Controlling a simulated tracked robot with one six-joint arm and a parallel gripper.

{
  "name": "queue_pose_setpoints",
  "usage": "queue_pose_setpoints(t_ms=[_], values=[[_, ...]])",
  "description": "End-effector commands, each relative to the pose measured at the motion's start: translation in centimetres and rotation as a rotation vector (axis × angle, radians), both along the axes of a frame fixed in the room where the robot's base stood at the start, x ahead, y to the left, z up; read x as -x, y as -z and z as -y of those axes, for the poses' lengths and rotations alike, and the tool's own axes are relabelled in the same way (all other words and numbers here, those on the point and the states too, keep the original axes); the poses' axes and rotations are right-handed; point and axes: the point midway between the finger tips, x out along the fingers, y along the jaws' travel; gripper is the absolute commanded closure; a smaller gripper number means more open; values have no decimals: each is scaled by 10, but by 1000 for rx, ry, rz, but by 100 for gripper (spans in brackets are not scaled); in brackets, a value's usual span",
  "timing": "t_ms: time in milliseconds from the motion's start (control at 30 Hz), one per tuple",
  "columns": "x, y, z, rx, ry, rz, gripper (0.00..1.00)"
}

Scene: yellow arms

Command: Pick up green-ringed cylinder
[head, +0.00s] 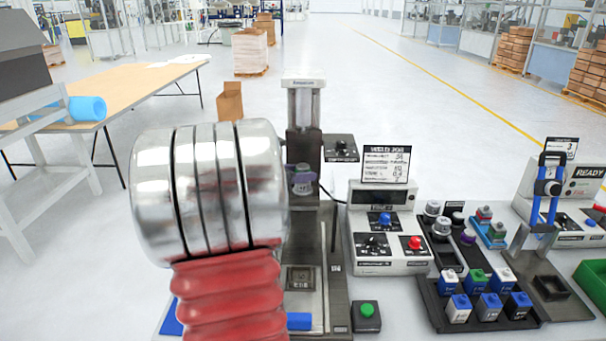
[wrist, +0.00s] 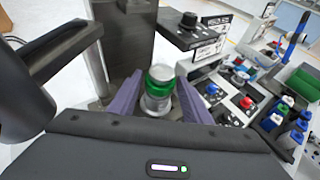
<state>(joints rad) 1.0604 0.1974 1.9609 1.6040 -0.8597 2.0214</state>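The green-ringed cylinder (wrist: 158,82) stands upright in the wrist view, with a pale top, a green band and a silvery lower part. My gripper (wrist: 159,82) has purple fingers, one on each side of the cylinder. The fingers look open, with narrow gaps beside the green band. In the head view, a small metallic cylinder (head: 303,176) shows beside a purple finger part, in front of a tall press-like column. My large arm link hides much of the left and middle there.
The column (head: 304,125) stands close behind the cylinder. To its right are a control box (head: 386,238) with blue and red knobs, a dark rack (head: 478,300) of several coloured blocks, and a blue-handled press (head: 547,190). A green button box (head: 366,316) sits at the front.

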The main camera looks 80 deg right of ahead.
Motion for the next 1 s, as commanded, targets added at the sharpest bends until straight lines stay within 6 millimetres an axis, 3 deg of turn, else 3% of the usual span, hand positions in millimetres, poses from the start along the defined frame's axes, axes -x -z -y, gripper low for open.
queue_pose_setpoints(t_ms=[467,767,1000], values=[[0,0,0,1,0,0,89],[0,-4,0,2,1,1,89],[1,-31,0,5,2,3,89]])
